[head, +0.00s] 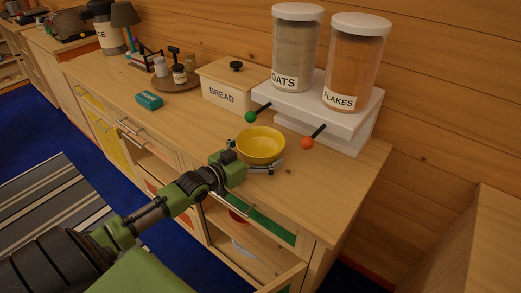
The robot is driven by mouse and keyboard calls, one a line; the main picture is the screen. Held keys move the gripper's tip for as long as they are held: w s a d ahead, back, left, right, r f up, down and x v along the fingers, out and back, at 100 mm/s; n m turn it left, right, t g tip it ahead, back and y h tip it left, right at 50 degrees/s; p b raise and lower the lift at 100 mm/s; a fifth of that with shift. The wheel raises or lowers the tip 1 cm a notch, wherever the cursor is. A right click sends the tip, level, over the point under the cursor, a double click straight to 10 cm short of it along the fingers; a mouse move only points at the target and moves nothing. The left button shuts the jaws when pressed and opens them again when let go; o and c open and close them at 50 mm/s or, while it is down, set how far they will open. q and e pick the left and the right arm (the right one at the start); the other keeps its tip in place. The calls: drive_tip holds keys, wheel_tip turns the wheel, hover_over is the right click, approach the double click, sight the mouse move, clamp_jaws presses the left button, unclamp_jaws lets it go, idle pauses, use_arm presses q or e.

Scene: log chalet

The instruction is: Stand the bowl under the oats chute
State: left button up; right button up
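A yellow bowl (261,143) is upright and looks empty, at the front of the counter between and below two dispenser levers. My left gripper (256,158) reaches in from the left, its fingers apart along the bowl's left and front-right sides; I cannot tell whether they press on it or whether it touches the counter. The oats container (296,50) stands on the left of a white dispenser stand (354,126). A green-knobbed lever (251,117) sticks out on the oats side. The chute opening is hidden. My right gripper is out of view.
The flakes container (354,65), with an orange-knobbed lever (307,142), is right of the oats. A bread box (226,88) stands close left of the stand. A teal packet (149,100) and a round tray (177,84) with jars lie farther left. The counter's right front is clear.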

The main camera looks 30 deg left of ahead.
sight(245, 158)
use_arm(q)
drive_tip(key=shift+r, duration=0.2)
drive_tip(key=shift+s+a+f, duration=0.1)
drive_tip(key=shift+s, duration=0.55)
drive_tip(key=v, duration=1)
drive_tip(key=shift+s, duration=0.35)
